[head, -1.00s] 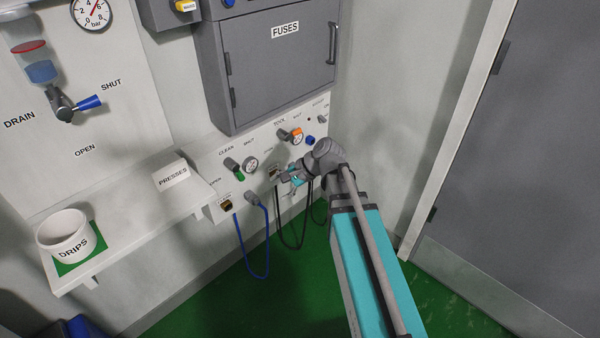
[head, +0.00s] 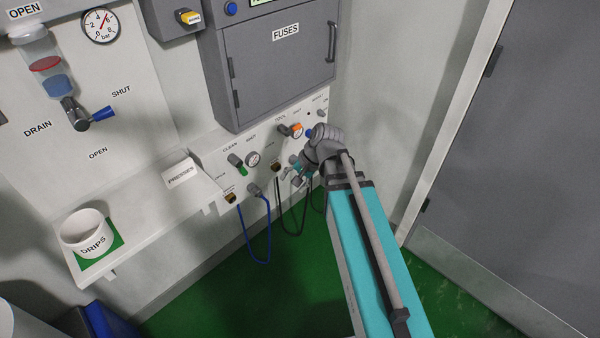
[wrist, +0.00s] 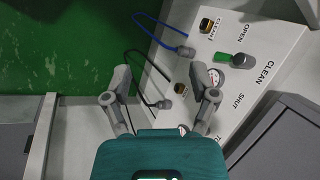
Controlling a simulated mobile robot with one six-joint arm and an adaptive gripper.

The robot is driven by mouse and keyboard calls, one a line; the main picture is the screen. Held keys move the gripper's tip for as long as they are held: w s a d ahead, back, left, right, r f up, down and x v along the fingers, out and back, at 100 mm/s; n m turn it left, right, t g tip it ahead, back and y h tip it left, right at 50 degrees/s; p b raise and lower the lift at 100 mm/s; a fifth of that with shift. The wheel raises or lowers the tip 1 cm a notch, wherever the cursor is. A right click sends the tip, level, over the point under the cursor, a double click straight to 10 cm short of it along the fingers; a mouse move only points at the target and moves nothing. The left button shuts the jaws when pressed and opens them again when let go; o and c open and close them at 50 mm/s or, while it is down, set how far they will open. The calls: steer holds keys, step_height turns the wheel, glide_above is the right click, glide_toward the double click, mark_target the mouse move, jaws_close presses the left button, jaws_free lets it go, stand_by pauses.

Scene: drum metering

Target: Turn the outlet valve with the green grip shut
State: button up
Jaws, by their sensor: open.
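The outlet valve with the green grip (head: 242,170) is on the sloping panel, under the label CLEAN, left of my gripper in the head view. Its grey hub is at the upper end and the green grip points down the panel, between the OPEN and SHUT labels. In the wrist view the green grip (wrist: 222,57) lies right of my fingers and points left, beside a round gauge. My gripper (head: 294,177) is open and empty. In the wrist view its two fingers (wrist: 160,84) are spread, and the valve is not between them.
A gauge (head: 253,159) sits right beside the valve. An orange-gripped valve (head: 296,130) is further right. Blue (head: 268,235) and black (head: 292,233) hoses hang below the panel. The grey FUSES cabinet (head: 280,75) juts out above. A shelf with a DRIPS cup (head: 85,230) is left.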

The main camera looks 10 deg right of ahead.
steer(key=shift+s+d+r+n+h+p, duration=0.35)
steer(key=shift+s+d+r+n+p, duration=0.1)
steer(key=shift+r+p, duration=0.3)
steer(key=shift+s+d+r+n+h+p, duration=0.4)
steer(key=shift+r+p, duration=0.2)
steer(key=shift+p, duration=0.2)
steer(key=shift+f, duration=0.15)
steer(key=m+t+y+b, duration=0.5)
steer(key=m+y+b, duration=0.95)
steer(key=b, duration=1.85)
glide_toward(246, 170)
steer(key=s+d+r+m+h, duration=0.1)
steer(key=d+h, duration=0.1)
steer(key=shift+s+d+r, duration=0.1)
steer(key=shift+d+r, duration=0.05)
steer(key=shift+r+x, duration=0.15)
steer(key=shift+x, duration=3.3)
steer(key=shift+r+x, duration=0.15)
steer(key=shift+x, duration=3.3)
